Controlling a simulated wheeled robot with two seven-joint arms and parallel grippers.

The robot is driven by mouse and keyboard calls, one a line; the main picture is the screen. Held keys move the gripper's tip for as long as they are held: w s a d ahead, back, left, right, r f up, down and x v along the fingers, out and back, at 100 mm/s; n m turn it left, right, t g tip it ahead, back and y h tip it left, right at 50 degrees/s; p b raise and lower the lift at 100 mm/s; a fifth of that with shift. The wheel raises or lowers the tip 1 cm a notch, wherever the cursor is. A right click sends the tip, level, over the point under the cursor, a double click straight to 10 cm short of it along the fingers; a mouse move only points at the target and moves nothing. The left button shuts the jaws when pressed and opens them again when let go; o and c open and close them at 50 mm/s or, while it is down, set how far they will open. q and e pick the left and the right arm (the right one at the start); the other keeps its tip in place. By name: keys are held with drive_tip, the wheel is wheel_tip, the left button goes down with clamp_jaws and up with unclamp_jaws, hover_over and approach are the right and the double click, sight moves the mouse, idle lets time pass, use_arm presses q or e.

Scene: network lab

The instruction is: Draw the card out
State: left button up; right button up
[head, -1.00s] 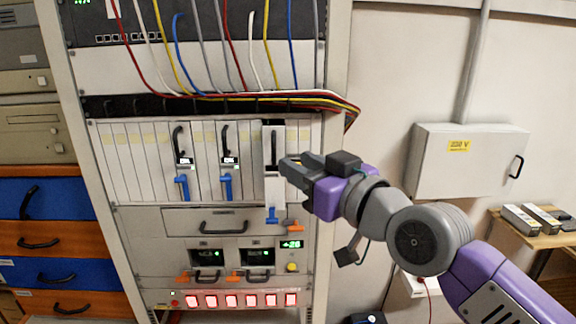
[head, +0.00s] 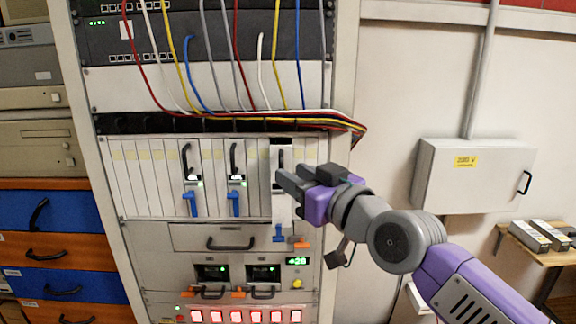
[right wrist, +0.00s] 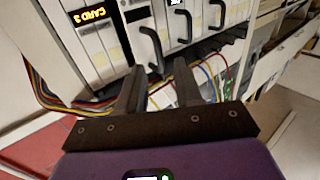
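The card (head: 281,209) is a white module at the right of the rack's card row, with a black handle near its top and a blue lever (head: 278,233) at its foot. This lever sits lower than those of the two other handled cards. My right gripper (head: 281,180) is in front of this card and covers part of its handle. In the right wrist view, the fingers of my right gripper (right wrist: 158,68) are apart, with the end of a black handle (right wrist: 150,48) close to the gap between them. My left gripper is out of view.
Two cards with black handles and blue levers (head: 191,204) (head: 235,204) stand to the left. A drawer (head: 205,237) is below the row. Cables (head: 240,118) hang above it. A grey wall box (head: 440,185) and a wooden table (head: 545,262) are to the right.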

drive_tip(key=shift+p+x, duration=0.5)
drive_tip(key=shift+x, duration=1.25)
drive_tip(key=shift+c, duration=0.2)
clamp_jaws()
